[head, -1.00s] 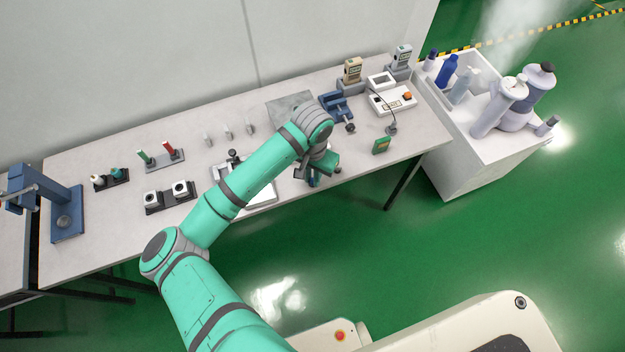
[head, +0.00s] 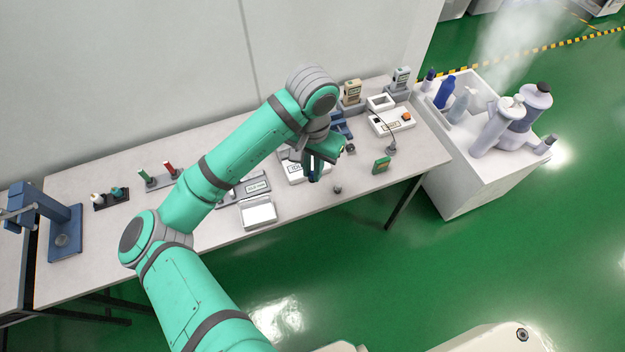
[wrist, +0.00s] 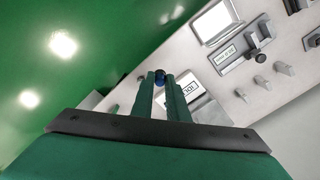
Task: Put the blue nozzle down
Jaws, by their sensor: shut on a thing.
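The blue nozzle (wrist: 160,77) shows in the wrist view as a small dark blue piece between my fingertips. My gripper (wrist: 162,84) is shut on it. In the head view my gripper (head: 315,172) points down, above the front part of the table right of the middle. The nozzle is small there and mostly hidden by the fingers. A white labelled box (wrist: 187,104) lies below and behind the fingertips in the wrist view. The fingers cover part of it.
An open pale tray (head: 258,213) lies at the table's front edge, left of my gripper. A white device (head: 391,122) and blue vise (head: 341,128) are behind.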

